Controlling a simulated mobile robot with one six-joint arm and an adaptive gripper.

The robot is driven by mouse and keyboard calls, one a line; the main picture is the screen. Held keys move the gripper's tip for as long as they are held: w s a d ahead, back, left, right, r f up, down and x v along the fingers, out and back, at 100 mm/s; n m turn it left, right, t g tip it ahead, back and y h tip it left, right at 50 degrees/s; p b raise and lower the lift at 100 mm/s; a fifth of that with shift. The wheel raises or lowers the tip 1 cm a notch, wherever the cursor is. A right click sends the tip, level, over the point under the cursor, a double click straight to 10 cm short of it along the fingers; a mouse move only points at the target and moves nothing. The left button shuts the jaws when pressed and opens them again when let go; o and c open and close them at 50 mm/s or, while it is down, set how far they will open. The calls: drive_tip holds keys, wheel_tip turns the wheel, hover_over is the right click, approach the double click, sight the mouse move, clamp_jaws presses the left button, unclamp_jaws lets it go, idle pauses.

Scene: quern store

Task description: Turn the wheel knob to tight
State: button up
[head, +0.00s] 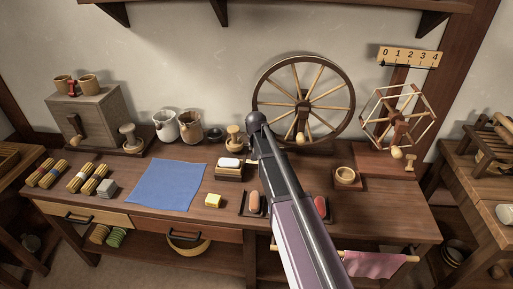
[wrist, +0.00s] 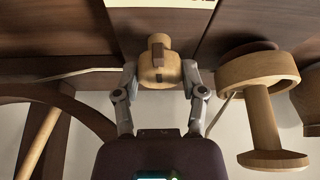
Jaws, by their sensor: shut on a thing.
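The wheel knob (wrist: 158,66), pale wood with a dark raised mark on its face, shows in the middle of the wrist view. My gripper (wrist: 159,77) has one finger on each side of it and is shut on it. In the head view my arm hides the knob and my fingertips, just left of the spinning wheel (head: 320,65). Part of the wheel's dark rim (wrist: 92,112) shows at the left of the wrist view. A white label (wrist: 175,3) is cut off at the top of the wrist view. I cannot read the knob's setting.
A wooden stamp-like piece (head: 233,139) stands close left of my gripper and also shows in the wrist view (wrist: 264,120). A yarn winder (head: 397,122) stands right of the wheel. A blue cloth (head: 165,185) covers open table at the left.

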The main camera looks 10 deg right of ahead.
drive_tip(key=m, duration=0.2)
drive_tip(key=m+g+h, duration=0.1)
drive_tip(key=m, duration=0.2)
drive_tip(key=shift+a+m+h, duration=0.1)
drive_tip(key=shift+m+h, duration=0.2)
drive_tip(key=shift+s+m+g+h, duration=0.1)
drive_tip(key=shift+m+g+h, duration=0.25)
drive_tip(key=shift+m, duration=0.75)
drive_tip(key=shift+m+g+h, duration=0.25)
drive_tip(key=shift+m+g, duration=0.1)
drive_tip(key=shift+m, duration=0.75)
drive_tip(key=o, duration=1.2)
drive_tip(key=shift+c, duration=0.2)
